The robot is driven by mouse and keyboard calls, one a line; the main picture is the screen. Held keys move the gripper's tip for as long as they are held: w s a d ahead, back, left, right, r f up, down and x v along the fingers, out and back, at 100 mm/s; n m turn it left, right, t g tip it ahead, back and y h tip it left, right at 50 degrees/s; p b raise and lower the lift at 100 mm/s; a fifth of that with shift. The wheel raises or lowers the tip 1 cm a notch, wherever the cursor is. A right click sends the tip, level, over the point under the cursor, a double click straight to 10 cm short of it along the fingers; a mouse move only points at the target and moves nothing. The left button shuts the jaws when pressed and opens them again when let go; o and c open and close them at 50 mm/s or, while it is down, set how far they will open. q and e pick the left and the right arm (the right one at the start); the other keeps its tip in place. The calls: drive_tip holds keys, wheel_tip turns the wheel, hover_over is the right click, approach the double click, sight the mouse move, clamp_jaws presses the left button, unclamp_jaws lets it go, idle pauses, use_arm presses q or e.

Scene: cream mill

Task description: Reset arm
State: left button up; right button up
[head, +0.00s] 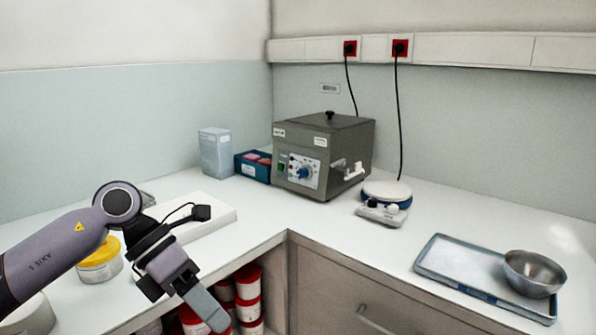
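My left gripper (205,307) hangs at the front left and points down and to the right, in front of the counter's front edge. I see its grey finger side-on, so I cannot tell whether it is open or shut. Nothing shows held at its visible tip. My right gripper is not in view.
A yellow-lidded tub (100,262) and a white slab (200,218) are near my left arm. Red-lidded tubs (247,290) stand on the shelf below. A grey mill (322,155), a stirrer (385,200), and a tray (455,262) with a steel bowl (535,272) occupy the counter.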

use_arm(q)
drive_tip(key=s+d+r+n+t+h+p, duration=0.25)
drive_tip(key=d+n+h, duration=0.55)
drive_tip(key=d+h, duration=0.4)
drive_tip(key=w+a+f+n+t+y+p, duration=0.1)
drive_tip(key=a+f+n+t+y, duration=0.7)
drive_tip(key=n, duration=0.6)
drive_tip(key=a+f+n+t+y, duration=0.35)
drive_tip(key=f+n+t, duration=0.25)
drive_tip(key=n+t, duration=0.5)
drive_tip(key=s+a+f+n+g+y, duration=0.3)
drive_tip(key=s+a+f+n+g, duration=0.1)
drive_tip(key=s+f, duration=0.3)
drive_tip(key=s+a+f+n+g+y+p, duration=0.1)
drive_tip(key=s+a+f+n+g+y, duration=0.2)
drive_tip(key=s+f+n, duration=0.3)
wheel_tip(320, 180, down, 3)
drive_tip(key=shift+s+a+n+g, duration=0.3)
drive_tip(key=shift+s+a+g, duration=0.1)
drive_tip(key=shift+a+g, duration=0.3)
drive_tip(key=shift+d, duration=0.2)
